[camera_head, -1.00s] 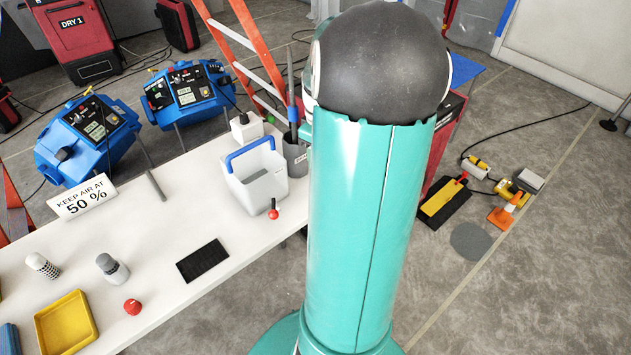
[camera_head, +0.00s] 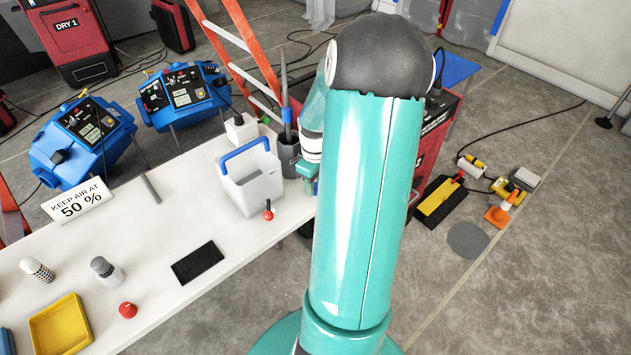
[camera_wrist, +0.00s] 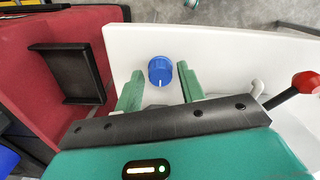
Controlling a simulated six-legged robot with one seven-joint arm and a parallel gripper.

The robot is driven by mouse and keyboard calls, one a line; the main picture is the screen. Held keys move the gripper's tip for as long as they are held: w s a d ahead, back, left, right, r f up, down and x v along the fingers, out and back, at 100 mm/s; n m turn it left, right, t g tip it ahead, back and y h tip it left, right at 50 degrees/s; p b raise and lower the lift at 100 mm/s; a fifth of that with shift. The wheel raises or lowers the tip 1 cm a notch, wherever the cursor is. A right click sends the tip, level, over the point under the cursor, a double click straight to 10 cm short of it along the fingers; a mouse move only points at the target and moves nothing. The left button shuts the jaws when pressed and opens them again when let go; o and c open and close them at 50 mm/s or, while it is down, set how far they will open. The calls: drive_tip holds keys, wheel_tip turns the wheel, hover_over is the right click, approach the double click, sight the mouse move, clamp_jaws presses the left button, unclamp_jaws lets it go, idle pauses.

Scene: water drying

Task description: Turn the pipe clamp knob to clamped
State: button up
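A round blue knob (camera_wrist: 160,71) with a white mark shows in the wrist view, on a white surface ahead of my gripper. The mark points toward the bottom of the picture. My gripper (camera_wrist: 160,74) is open, its two green fingers apart on the left and right of the knob. I cannot tell how deep the fingertips reach, and no contact is clear. In the head view the knob is hidden; part of my green wrist shows beside my arm, near the right end of the white table (camera_head: 225,262).
A red case (camera_wrist: 85,45) with a black handle lies left of the white surface. A red-tipped lever (camera_wrist: 305,83) stands at right. In the head view, a white bin with a blue handle (camera_head: 243,150) and a dark cup (camera_head: 288,152) stand near my wrist.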

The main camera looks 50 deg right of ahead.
drive_tip(key=c, duration=0.7)
drive_tip(key=shift+o, duration=0.2)
drive_tip(key=shift+m, duration=0.3)
drive_tip(key=m, duration=0.3)
drive_tip(key=shift+w+a+m, duration=0.1)
drive_tip(key=shift+m, duration=0.2)
drive_tip(key=m, duration=1.3)
drive_tip(key=shift+m, duration=0.3)
